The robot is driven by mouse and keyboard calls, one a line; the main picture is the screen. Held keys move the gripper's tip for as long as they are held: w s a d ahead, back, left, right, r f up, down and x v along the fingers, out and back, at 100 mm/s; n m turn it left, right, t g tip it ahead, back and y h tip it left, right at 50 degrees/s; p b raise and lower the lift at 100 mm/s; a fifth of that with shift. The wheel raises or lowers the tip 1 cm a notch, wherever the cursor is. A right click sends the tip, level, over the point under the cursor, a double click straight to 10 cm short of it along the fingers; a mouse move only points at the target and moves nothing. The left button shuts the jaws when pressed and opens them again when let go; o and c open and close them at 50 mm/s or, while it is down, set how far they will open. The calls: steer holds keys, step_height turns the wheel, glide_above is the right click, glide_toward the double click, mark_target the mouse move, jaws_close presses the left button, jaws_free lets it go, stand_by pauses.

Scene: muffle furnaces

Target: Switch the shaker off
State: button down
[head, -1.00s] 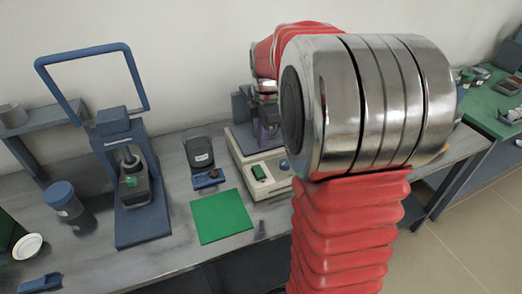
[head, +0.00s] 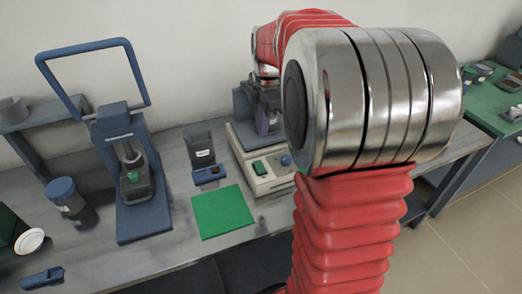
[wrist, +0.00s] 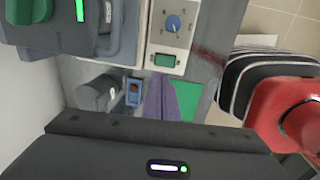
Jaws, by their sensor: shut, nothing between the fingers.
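The shaker (head: 264,184) is a pale beige box on the bench, with a green rocker switch (head: 259,168) and a blue knob (head: 286,160) on its front panel. In the wrist view, the switch (wrist: 165,60) and knob (wrist: 172,23) show clearly on the panel (wrist: 155,42). My gripper (head: 266,124) hangs over the rear of the shaker in the head view, its purple fingers shut and empty. In the wrist view the fingers (wrist: 160,100) show below the switch, apart from it in the picture. My arm hides the shaker's right side.
A blue press (head: 126,170) and a blue-lidded jar (head: 67,200) stand further left.

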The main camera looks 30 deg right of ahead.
mark_target(262, 166)
steer(key=f, duration=0.4)
steer(key=w+f, duration=0.1)
steer(key=f, duration=0.4)
steer(key=w+f, duration=0.1)
steer(key=f, duration=0.4)
steer(key=shift+d, duration=0.2)
steer(key=shift+a, duration=0.15)
steer(key=shift+w, duration=0.15)
steer(key=shift+d+f, duration=0.1)
steer(key=shift+d, duration=0.1)
steer(key=shift+s, duration=0.3)
steer(key=shift+s+a+r, duration=0.2)
steer(key=shift+s, duration=0.4)
